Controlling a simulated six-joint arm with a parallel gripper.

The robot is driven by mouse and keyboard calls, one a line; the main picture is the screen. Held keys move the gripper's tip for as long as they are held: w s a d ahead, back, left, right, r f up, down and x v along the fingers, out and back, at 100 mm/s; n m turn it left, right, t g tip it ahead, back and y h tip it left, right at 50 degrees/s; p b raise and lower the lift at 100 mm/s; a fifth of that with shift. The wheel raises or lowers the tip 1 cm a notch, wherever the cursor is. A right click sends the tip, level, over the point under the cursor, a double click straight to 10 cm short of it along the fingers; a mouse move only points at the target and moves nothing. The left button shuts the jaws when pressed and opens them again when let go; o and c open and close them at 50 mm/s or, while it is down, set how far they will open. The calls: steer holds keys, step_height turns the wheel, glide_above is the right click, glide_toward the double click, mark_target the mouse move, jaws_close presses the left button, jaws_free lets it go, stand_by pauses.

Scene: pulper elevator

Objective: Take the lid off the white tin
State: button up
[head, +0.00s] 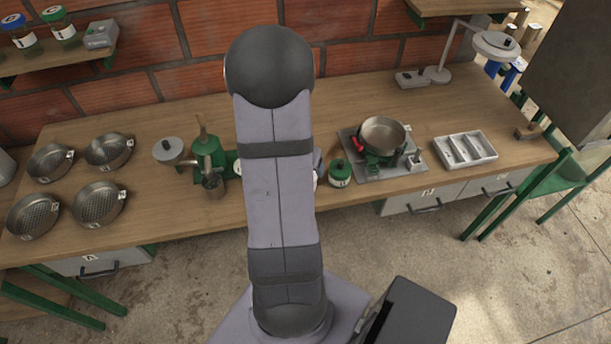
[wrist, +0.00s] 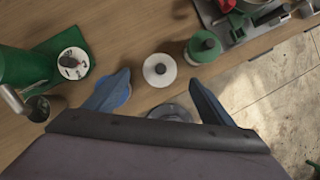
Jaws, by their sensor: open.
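The white tin (wrist: 160,70) has a round white lid with a dark knob. It stands on the wooden table, seen from above in the wrist view. My gripper (wrist: 158,79) is open, its two blue-grey fingers apart, one toward each side of the tin in the picture. The fingers appear above the table, and I see no contact with the lid. In the head view my arm hides most of the gripper and the tin; only a sliver of white shows at the arm's right edge.
A green-lidded jar (wrist: 203,46) stands close right of the tin. Left are a white dial (wrist: 73,63) and a green machine (head: 207,152). Further right are a metal pan (head: 383,135) on a stand and a white divided tray (head: 466,149). Several sieves (head: 100,203) lie far left.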

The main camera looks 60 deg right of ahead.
steer(key=shift+b+x, duration=1.4)
steer(key=shift+x, duration=1.65)
steer(key=c, duration=1.1)
